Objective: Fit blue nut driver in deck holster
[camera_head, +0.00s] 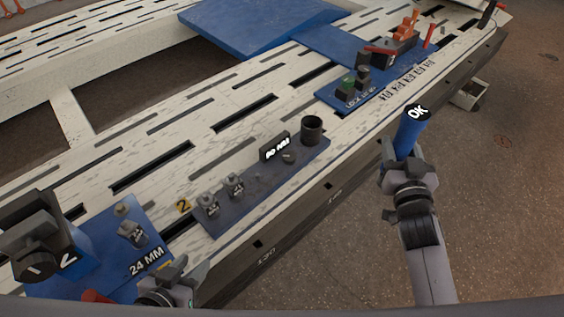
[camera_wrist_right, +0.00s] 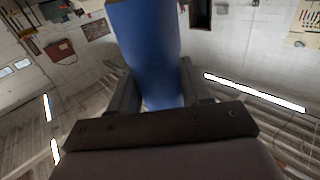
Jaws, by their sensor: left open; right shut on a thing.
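The blue nut driver (camera_head: 408,133) is in my right gripper (camera_head: 403,166), out over the floor to the right of the bench. Its blue handle points up, slightly tilted, with a black cap marked "OK" on top. In the right wrist view the blue handle (camera_wrist_right: 147,50) stands between the two fingers (camera_wrist_right: 155,95); its lower end is hidden. A dark round open cup, which looks like the deck holster (camera_head: 312,129), stands at the far end of a dark plate, left of the driver and apart from it. My left gripper (camera_head: 167,283) is open at the lower left, partly cut off.
The dark plate (camera_head: 250,196) also carries a black labelled block (camera_head: 274,147) and small grey fittings. A blue "24 MM" plate (camera_head: 110,235) lies at lower left beside a dark clamp block (camera_head: 38,243). A farther blue plate (camera_head: 335,92) holds several fittings. Open floor lies right of the bench.

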